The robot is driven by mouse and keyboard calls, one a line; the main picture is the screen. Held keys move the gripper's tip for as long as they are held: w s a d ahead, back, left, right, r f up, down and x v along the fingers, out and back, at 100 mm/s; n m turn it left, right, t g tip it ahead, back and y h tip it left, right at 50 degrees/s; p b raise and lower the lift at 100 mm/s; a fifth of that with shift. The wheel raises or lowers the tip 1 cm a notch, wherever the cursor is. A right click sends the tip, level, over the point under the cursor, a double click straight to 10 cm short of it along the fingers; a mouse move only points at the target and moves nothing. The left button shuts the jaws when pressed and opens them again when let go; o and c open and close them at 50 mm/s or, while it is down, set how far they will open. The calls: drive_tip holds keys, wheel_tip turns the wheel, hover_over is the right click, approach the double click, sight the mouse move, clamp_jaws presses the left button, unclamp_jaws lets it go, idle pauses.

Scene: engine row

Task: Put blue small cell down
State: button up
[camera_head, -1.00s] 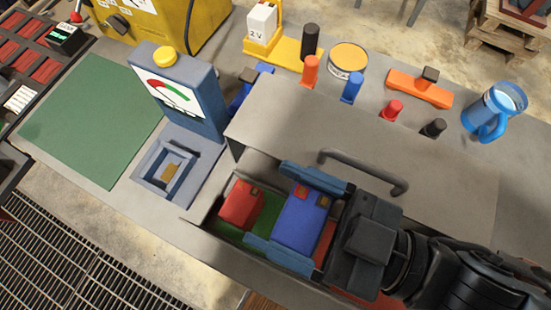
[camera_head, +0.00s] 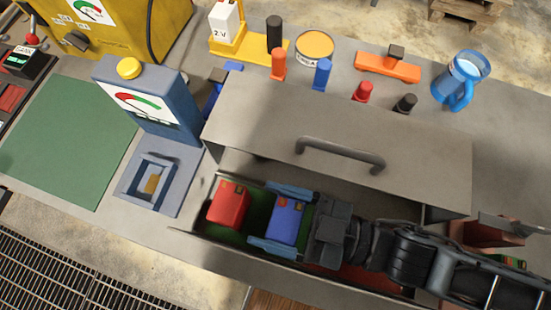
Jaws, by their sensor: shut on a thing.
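The blue small cell (camera_head: 286,222) is a blue block with small terminals on its top. My gripper (camera_head: 284,220) is shut on it, one blue finger on its far side and one on its near side. The cell is inside or just over the open drawer-like bay (camera_head: 212,250) under the grey cover; I cannot tell whether it touches the green floor. A red cell (camera_head: 228,204) sits on the green floor just left of it. The cell's underside is hidden.
A grey cover with a handle (camera_head: 340,154) lies behind my gripper. A blue gauge tester (camera_head: 148,105) with a square socket and a green mat (camera_head: 70,140) are at left. Coloured posts, an orange block (camera_head: 388,67) and a blue jug (camera_head: 460,82) stand behind.

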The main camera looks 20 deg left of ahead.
drive_tip(key=shift+f+b, duration=0.3)
drive_tip(key=shift+f, duration=0.3)
drive_tip(key=o, duration=1.5)
drive_tip(key=shift+f, duration=0.15)
drive_tip(key=shift+o, duration=0.5)
drive_tip(key=shift+s+f, duration=0.1)
drive_tip(key=shift+r, duration=0.2)
drive_tip(key=d+r+p, duration=0.1)
drive_tip(key=d, duration=0.6)
drive_tip(key=shift+w+d+r, duration=0.15)
drive_tip(key=shift+w+d, duration=0.1)
drive_tip(key=shift+w, duration=0.05)
